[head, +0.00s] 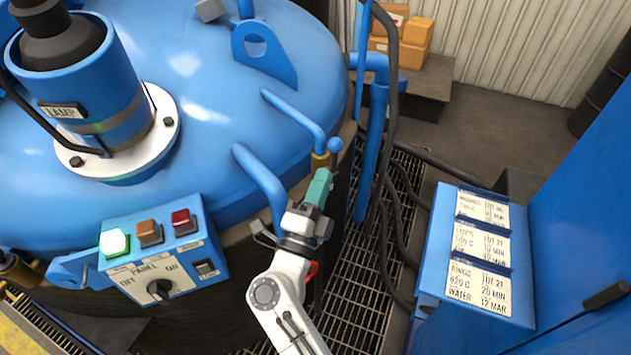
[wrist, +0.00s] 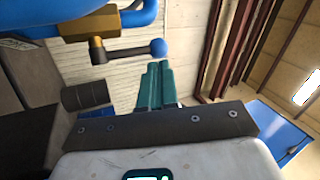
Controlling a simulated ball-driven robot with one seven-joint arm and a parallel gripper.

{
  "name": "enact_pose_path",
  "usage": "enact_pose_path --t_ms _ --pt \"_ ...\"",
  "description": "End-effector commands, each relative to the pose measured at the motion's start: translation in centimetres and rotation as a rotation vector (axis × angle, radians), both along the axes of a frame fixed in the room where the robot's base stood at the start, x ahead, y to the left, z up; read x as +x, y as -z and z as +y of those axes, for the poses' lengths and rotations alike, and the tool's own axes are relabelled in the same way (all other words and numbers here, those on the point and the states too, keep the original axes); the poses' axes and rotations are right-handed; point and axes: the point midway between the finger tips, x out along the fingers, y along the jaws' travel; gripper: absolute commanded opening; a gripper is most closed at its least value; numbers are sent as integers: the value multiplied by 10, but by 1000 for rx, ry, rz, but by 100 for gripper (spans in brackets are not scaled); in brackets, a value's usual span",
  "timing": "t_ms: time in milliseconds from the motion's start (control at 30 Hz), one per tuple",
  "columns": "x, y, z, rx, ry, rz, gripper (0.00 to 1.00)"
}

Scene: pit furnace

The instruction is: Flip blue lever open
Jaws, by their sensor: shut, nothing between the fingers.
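The blue lever is a short dark arm with a round blue knob (head: 334,145) on a brass valve (head: 320,162), at the end of a blue pipe on the furnace lid's right edge. In the wrist view the knob (wrist: 158,47) and brass valve (wrist: 90,24) show at upper left, with the lever pointing sideways to the right. My gripper (head: 321,180) has teal fingers, shut and empty. In the wrist view its fingertips (wrist: 159,66) lie just below the knob in the picture. I cannot tell whether they touch it.
The domed blue furnace lid (head: 200,50) fills the left. A control panel (head: 152,262) with a lit green button is on its near side. Hoses (head: 385,200) and an upright blue post (head: 371,150) stand right of the valve. A blue label stand (head: 430,240) is further right.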

Motion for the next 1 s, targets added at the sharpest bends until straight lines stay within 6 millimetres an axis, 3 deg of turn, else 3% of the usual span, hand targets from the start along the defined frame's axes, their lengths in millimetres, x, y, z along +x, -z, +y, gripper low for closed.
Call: enact_pose_path --t_ms 600,1000 --pt "-77 31 28 0 -5 0 0" --pt "-89 33 32 -2 -3 -1 0"
